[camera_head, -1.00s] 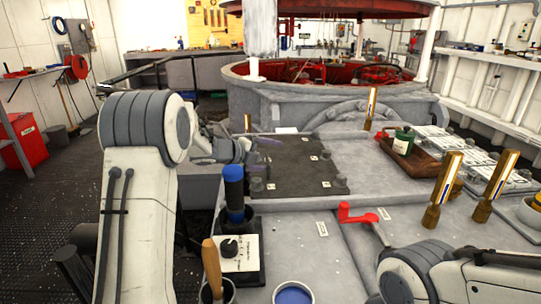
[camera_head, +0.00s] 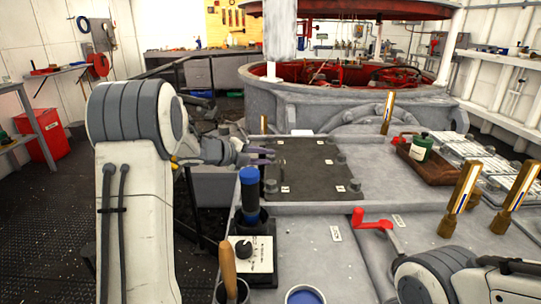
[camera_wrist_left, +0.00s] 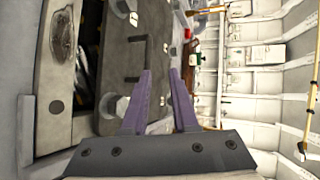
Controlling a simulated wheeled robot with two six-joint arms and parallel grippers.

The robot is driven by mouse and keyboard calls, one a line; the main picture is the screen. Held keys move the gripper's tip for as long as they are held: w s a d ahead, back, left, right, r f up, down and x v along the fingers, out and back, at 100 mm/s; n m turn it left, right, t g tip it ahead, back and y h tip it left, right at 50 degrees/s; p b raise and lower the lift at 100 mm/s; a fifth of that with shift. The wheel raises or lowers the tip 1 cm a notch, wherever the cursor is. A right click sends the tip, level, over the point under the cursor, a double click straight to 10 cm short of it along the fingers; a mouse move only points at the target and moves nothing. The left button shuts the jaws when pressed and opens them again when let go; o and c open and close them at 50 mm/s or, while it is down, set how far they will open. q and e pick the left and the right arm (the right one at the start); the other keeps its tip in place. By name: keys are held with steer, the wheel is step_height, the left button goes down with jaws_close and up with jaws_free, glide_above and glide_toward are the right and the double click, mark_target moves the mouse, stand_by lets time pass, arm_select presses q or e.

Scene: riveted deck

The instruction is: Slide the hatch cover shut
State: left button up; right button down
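The hatch cover (camera_head: 318,172) is a dark flat plate with small white labels, lying on the grey deck console in the head view. My left gripper (camera_head: 270,156) is at the plate's left edge in the head view. My right gripper is out of view.
A blue-topped joystick (camera_head: 249,188) and a wooden-handled tool (camera_head: 228,265) stand in front of the plate. A red crank handle (camera_head: 371,219) is at front right. Brass posts (camera_head: 462,187) and a wooden tray (camera_head: 432,169) with a green canister (camera_head: 421,147) stand to the right.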

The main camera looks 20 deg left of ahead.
arm_select(q)
steer(key=shift+s+a+r+p, duration=0.2)
steer(key=shift+s+a+p, duration=0.05)
steer(key=shift+s+a, duration=0.55)
steer(key=shift+s+a+r+p, duration=0.15)
steer(key=shift+s+a+p, duration=0.1)
steer(key=shift+s+a, duration=0.5)
